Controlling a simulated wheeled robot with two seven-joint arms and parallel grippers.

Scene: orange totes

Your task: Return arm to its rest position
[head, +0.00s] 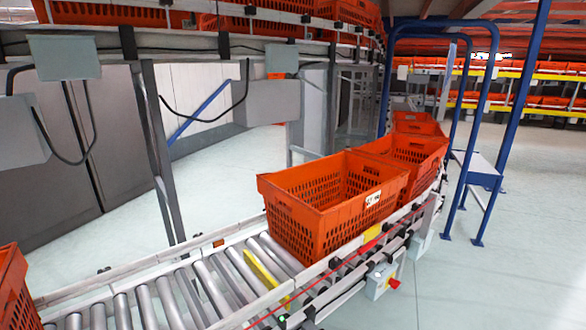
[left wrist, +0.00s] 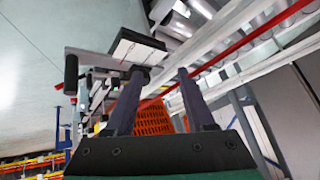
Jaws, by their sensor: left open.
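Neither gripper shows in the head view. In the left wrist view my left gripper (left wrist: 160,90) is open, with its two dark fingers apart. Nothing is held between them. Part of an orange tote (left wrist: 153,121) shows behind the fingers, beyond the gap. The conveyor side rail and rollers pass close behind the fingertips in that view. My right gripper is in neither view.
A large orange tote (head: 318,218) sits on the roller conveyor (head: 190,295), with more totes behind it. Another tote (head: 14,290) is at the left edge. A blue frame (head: 484,130) stands at the right.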

